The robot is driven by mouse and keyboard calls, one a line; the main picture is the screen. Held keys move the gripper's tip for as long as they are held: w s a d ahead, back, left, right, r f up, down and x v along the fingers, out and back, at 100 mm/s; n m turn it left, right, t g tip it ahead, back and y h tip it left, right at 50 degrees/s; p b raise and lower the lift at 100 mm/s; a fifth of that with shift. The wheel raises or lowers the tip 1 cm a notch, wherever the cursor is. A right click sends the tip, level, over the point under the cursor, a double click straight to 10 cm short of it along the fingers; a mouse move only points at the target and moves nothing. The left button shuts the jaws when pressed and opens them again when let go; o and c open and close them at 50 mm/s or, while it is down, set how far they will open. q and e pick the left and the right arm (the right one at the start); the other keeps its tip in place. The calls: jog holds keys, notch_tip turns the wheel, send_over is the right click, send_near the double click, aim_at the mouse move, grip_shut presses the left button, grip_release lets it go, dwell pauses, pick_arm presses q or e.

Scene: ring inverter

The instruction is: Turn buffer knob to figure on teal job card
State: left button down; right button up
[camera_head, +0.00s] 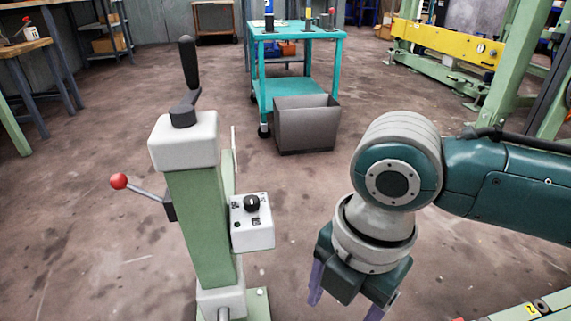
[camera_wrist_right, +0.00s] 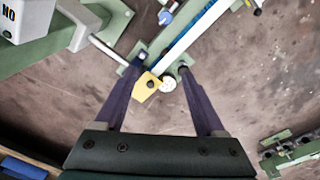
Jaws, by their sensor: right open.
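A black knob (camera_head: 252,203) sits on top of a white control box (camera_head: 252,236) on the side of a green column (camera_head: 200,225). Small dark marks surround the knob but are too small to read. My right gripper (camera_head: 345,306) is to the right of and below the box, apart from it, with its purple fingers spread and empty. In the right wrist view, the fingers (camera_wrist_right: 160,72) are open, with a yellow block (camera_wrist_right: 147,86) visible between them. A white box marked "NO" (camera_wrist_right: 25,18) shows at that view's upper left. I cannot make out a teal job card. My left gripper is not in view.
The column bears a white cap (camera_head: 184,140), a black crank (camera_head: 188,75) and a red-ball lever (camera_head: 119,181). A teal cart (camera_head: 297,31) and a grey bin (camera_head: 306,124) stand behind.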

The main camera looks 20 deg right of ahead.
jog(key=d+f+b, duration=0.1)
jog(key=f+b, duration=0.5)
jog(key=f, duration=0.1)
jog(key=w+d+f+n+b, duration=0.1)
jog(key=f+b, duration=0.5)
jog(key=f, duration=0.2)
jog(key=w+d+f+n+h+b, duration=0.1)
jog(key=f+b, duration=0.5)
jog(key=f, duration=0.2)
jog(key=shift+d+f, duration=0.1)
jog(key=shift+d, duration=0.3)
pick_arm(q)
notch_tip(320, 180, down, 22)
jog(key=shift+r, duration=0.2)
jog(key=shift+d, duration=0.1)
pick_arm(e)
grip_shut()
